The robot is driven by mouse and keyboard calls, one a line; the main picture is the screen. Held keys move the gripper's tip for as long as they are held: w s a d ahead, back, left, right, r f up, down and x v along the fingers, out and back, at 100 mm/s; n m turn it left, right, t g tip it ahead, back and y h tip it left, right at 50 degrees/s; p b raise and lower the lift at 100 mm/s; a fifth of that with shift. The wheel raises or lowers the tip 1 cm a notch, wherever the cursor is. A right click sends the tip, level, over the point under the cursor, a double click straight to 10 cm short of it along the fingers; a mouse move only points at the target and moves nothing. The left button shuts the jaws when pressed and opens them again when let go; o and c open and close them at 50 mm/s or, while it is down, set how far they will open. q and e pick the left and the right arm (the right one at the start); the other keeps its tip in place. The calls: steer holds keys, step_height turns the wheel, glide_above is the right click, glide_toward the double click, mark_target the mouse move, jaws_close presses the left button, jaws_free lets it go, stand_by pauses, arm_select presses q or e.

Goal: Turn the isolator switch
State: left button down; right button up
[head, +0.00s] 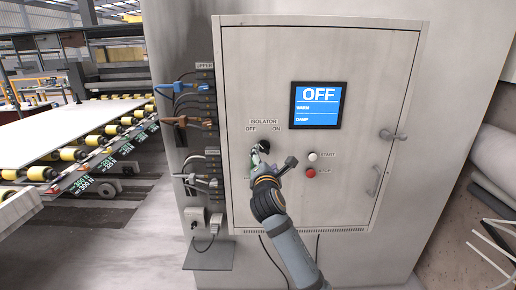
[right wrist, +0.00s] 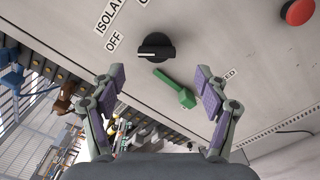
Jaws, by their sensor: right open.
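The isolator switch is a black rotary knob (right wrist: 157,46) on the grey cabinet door, below the ISOLATOR label. In the right wrist view its white mark lies on the side toward OFF. In the head view the knob (head: 264,145) is partly covered by my right gripper (head: 258,156). In the right wrist view the right gripper (right wrist: 160,80) is open, its padded fingers apart and empty. The knob shows beyond the fingertips, and I see no contact. A green lever-like piece (right wrist: 176,90) is just below the knob, between the fingers in the picture. My left gripper is not in view.
The cabinet's blue screen (head: 318,105) reads OFF. A white START button (head: 313,156) and a red button (head: 311,173) are right of the gripper. Cables with blue (head: 170,87) and brown (head: 181,122) clamps line the cabinet's left side. A door handle (head: 393,135) protrudes at right.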

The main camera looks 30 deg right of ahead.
mark_target(263, 150)
steer(key=x, duration=0.2)
steer(key=p+x, duration=0.1)
steer(key=x, duration=0.2)
steer(key=p+x, duration=0.1)
steer(key=x, duration=0.1)
steer(key=shift+w+a+r, duration=0.2)
steer(key=shift+w, duration=0.15)
steer(key=shift+w+d+f, duration=0.15)
steer(key=shift+w+d, duration=0.05)
steer(key=shift+d, duration=0.05)
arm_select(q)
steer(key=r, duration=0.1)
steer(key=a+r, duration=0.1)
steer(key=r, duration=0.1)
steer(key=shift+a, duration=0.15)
arm_select(e)
steer(key=shift+a, duration=0.1)
steer(key=shift+c, duration=0.3)
steer(key=shift+c, duration=1.1)
steer(key=c, duration=0.9)
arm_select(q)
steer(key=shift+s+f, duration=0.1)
